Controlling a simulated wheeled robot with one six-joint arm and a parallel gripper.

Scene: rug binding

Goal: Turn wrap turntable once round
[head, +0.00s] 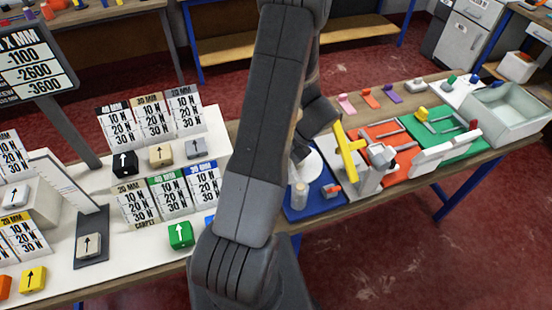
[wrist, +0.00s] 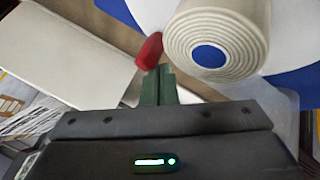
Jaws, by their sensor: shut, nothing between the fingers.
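In the wrist view my gripper (wrist: 158,84) is shut, with nothing between its dark green fingers. A red knob (wrist: 149,50) stands right at the fingertips; I cannot tell whether they touch. A cream coiled roll (wrist: 231,68) with a blue core lies to the right of the fingers. A white round surface (wrist: 150,12), apparently the wrap turntable, shows around the roll, over blue. In the head view part of a white disc (head: 313,163) shows beside my arm on the blue mat (head: 325,200). My arm hides much of that area and the fingertips there.
Right of the blue mat, a yellow-handled device (head: 349,150), an orange mat (head: 392,130), a green mat (head: 440,125) and a pale bin (head: 508,110) crowd the bench. At left, label cards and colored arrow blocks stand on a white board (head: 130,262). The red floor in front is clear.

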